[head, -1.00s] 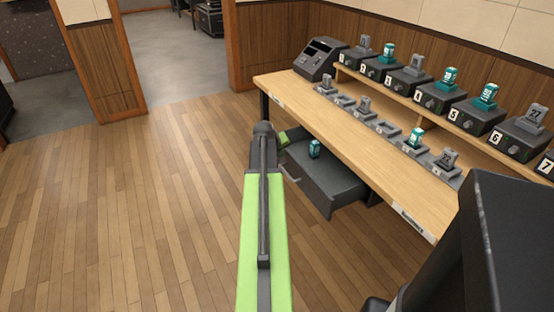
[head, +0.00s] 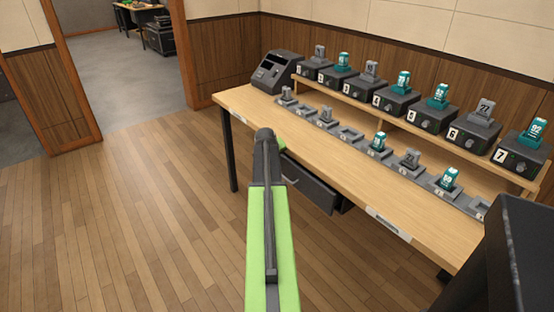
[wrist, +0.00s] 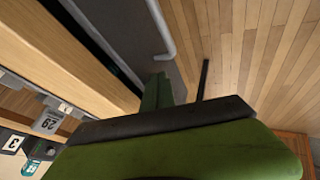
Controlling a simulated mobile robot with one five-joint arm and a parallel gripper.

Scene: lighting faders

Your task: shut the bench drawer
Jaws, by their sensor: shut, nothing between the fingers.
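The bench drawer (head: 312,188) is dark grey and sits under the front edge of the wooden bench (head: 330,165). In the head view its front and part of its handle show, and its inside cannot be seen. In the wrist view the grey drawer (wrist: 125,30) and its bar handle (wrist: 160,30) lie beside the bench edge, with a dark strip between. I cannot tell whether it is fully closed. My gripper (wrist: 157,92) is shut and empty, close to the handle; contact is unclear. In the head view my arm hides most of it.
On the bench stand a dark console (head: 278,72) and a row of grey docks, some holding teal or grey modules. A raised shelf behind carries numbered black boxes (head: 397,100). A black bench leg (head: 229,150) stands at the left. The wooden floor (head: 130,220) on the left is clear.

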